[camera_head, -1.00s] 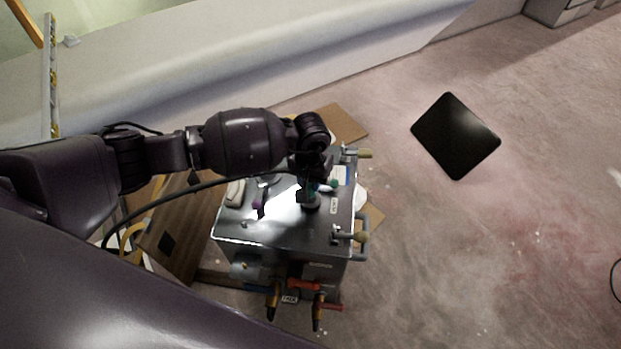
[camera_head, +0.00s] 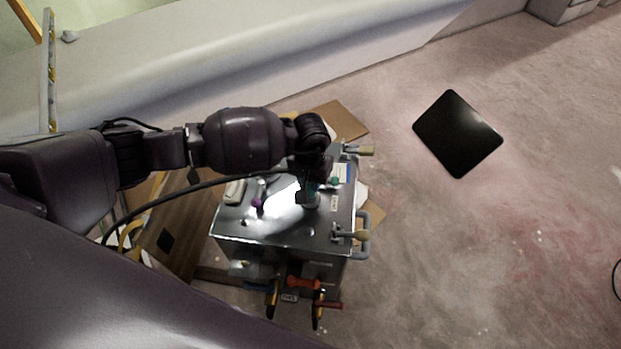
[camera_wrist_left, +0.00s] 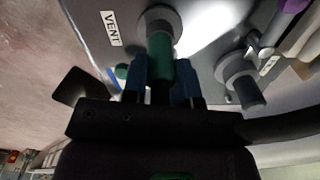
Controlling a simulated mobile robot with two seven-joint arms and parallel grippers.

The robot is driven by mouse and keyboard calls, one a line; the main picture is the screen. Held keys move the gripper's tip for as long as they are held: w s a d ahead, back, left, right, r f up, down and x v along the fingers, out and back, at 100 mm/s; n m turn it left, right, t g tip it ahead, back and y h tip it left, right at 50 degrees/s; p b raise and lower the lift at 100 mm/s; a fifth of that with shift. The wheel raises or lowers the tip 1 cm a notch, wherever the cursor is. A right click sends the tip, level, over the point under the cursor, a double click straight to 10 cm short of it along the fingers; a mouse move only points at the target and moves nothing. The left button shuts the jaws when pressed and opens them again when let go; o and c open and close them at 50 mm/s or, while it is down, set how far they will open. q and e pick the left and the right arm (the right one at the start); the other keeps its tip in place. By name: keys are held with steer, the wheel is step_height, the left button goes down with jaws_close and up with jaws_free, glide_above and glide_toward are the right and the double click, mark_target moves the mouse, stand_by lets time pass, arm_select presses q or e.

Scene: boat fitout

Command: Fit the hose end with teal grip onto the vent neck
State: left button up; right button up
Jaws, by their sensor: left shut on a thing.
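My left gripper (camera_head: 308,186) is above the metal tank's top. In the left wrist view its two blue fingers (camera_wrist_left: 162,82) are shut on the hose end with teal grip (camera_wrist_left: 160,46). The grip's far end meets the grey vent neck (camera_wrist_left: 160,15), beside the label "VENT". The two look in line and touching, but I cannot tell how far the hose end is over the neck. The black hose (camera_head: 170,195) runs left from the gripper in the head view. My right gripper is out of view.
The metal tank (camera_head: 275,236) carries clamps at its right edge and red and orange-handled fittings at its front. A second grey neck (camera_wrist_left: 240,78) stands near the vent neck. A purple piece (camera_head: 258,202) is on the tank top. A black panel (camera_head: 458,134) lies on the open floor.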

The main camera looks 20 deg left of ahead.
arm_select(q)
steer(key=o, duration=1.6)
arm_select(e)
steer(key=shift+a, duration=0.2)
arm_select(q)
steer(key=shift+r+p, duration=0.55)
steer(key=shift+r, duration=0.9)
steer(key=shift+r+p, duration=1)
steer(key=shift+r, duration=1.85)
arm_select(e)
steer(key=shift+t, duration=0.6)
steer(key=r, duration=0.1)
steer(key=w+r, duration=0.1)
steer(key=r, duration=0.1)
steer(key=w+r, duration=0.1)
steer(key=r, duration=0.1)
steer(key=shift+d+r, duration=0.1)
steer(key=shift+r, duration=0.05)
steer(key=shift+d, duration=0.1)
